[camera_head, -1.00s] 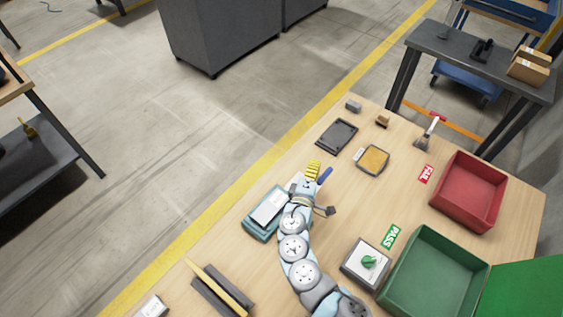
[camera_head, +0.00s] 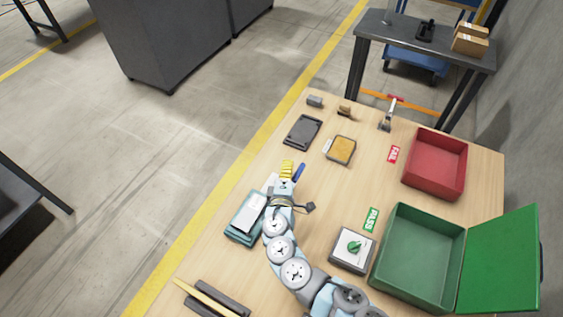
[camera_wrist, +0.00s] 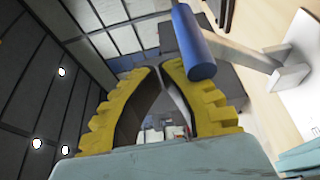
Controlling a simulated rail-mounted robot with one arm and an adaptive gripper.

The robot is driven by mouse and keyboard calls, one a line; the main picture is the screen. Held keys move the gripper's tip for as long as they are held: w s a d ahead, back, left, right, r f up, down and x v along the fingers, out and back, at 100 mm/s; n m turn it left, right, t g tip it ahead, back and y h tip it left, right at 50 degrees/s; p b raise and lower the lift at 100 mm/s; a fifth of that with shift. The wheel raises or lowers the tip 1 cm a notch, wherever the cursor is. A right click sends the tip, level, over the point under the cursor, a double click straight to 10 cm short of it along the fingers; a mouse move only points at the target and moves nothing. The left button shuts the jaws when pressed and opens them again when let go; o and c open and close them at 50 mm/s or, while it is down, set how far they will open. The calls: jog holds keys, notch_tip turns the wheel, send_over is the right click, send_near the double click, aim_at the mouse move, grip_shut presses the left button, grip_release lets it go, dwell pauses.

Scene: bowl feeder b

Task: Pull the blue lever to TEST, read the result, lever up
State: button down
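The blue lever (camera_head: 298,172) shows in the head view just right of my yellow fingertips. In the wrist view its blue cylindrical grip (camera_wrist: 194,43) sits on a pale arm, in front of and beside my right finger, not between the fingers. My gripper (camera_head: 287,166) is upright in the head view, and its fingertips nearly meet in the wrist view (camera_wrist: 161,68) with nothing between them. The teal tester with a white top (camera_head: 248,212) lies left of my wrist, partly hidden by it. Neither the TEST mark nor a result can be read.
A box with a green knob (camera_head: 350,250) stands right of my arm. Beyond are the green bin (camera_head: 424,250) with its lid open, a PASS label (camera_head: 371,219), the red bin (camera_head: 435,163) and a FAIL label (camera_head: 393,154). A dark tray (camera_head: 303,131) and yellow-topped block (camera_head: 341,150) lie ahead.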

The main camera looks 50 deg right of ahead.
jog(key=shift+s+d+f+g, duration=0.2)
jog(key=shift+s+d+g, duration=0.1)
jog(key=shift+s+d, duration=0.3)
jog(key=w+a+r+p, duration=0.1)
jog(key=w+a+r, duration=0.1)
jog(key=w+r, duration=0.15)
jog(key=s+a+f+p, duration=0.1)
jog(key=s+a+f, duration=0.1)
jog(key=a, duration=0.6)
jog(key=shift+s+a+f+p, duration=0.3)
jog(key=shift+s, duration=0.5)
jog(key=shift+t, duration=0.4)
